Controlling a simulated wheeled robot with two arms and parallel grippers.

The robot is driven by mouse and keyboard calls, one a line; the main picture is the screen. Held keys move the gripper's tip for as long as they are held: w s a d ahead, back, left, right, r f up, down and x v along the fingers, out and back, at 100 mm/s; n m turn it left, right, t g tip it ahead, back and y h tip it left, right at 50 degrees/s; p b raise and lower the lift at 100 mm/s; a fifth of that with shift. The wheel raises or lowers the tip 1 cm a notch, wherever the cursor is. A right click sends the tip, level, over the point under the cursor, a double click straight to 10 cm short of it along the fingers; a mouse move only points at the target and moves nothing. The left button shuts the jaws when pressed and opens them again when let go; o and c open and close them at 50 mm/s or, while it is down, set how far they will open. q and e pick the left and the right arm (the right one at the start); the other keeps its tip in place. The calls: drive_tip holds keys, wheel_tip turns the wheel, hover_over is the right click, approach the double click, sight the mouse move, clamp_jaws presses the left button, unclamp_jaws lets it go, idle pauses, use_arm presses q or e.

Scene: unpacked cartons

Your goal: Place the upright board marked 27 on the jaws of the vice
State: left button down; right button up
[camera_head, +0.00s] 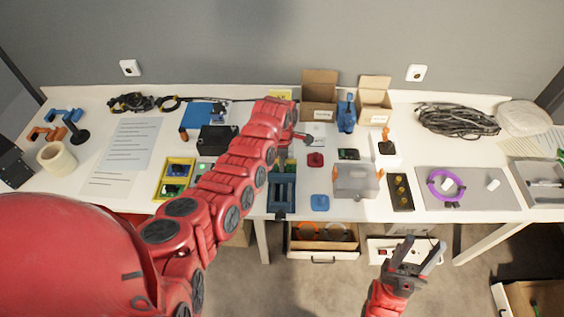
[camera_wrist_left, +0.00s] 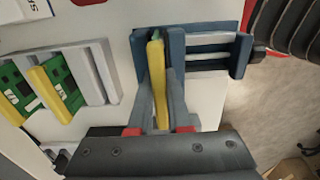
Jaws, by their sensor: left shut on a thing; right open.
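The blue vice (camera_head: 283,190) stands near the front edge of the table, partly behind my left arm. In the left wrist view the vice (camera_wrist_left: 205,65) lies just beyond my fingertips. My left gripper (camera_wrist_left: 160,90) is shut on a board (camera_wrist_left: 157,75), seen edge-on as a yellow strip between the fingers. The board overlaps the left end of the vice in this view; I cannot tell whether they touch. Its number does not show. In the head view my arm hides this gripper and board. My right gripper (camera_head: 419,252) is open and empty in front of the table.
A rack (camera_wrist_left: 98,70) with green, yellow-edged boards is left of the vice in the wrist view. A yellow tray (camera_head: 175,178) lies left of my arm.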

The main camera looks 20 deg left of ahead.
use_arm(q)
drive_tip(key=shift+f, duration=0.2)
drive_tip(key=c, duration=0.9)
unclamp_jaws()
drive_tip(key=shift+r, duration=0.1)
drive_tip(key=shift+o, duration=0.2)
drive_tip(key=shift+r, duration=0.1)
